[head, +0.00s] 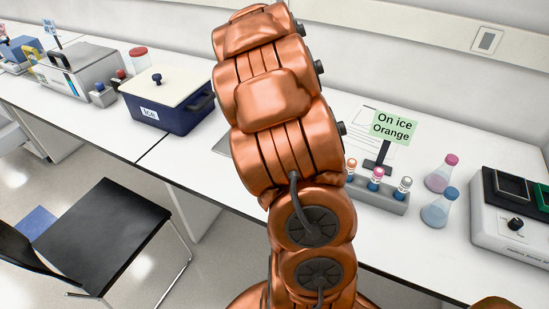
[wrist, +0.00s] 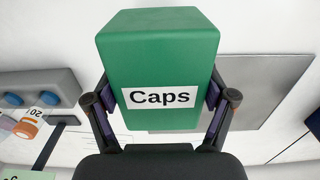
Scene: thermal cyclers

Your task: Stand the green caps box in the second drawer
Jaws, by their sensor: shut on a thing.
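The green caps box (wrist: 158,60), with a white "Caps" label, fills the middle of the wrist view. My gripper (wrist: 160,105) is shut on it, with one finger on each side of the box. The box seems to be above the white bench, but how high I cannot tell. In the head view my copper arm hides the box and the gripper. I cannot make out the second drawer in either view.
On the bench are a tube rack (head: 378,194), an "On ice Orange" sign (head: 394,127), flasks (head: 440,175), a device (head: 510,220) and a blue ice box (head: 170,100). A black chair (head: 103,235) stands in front. A grey metal plate (wrist: 255,95) lies behind the box.

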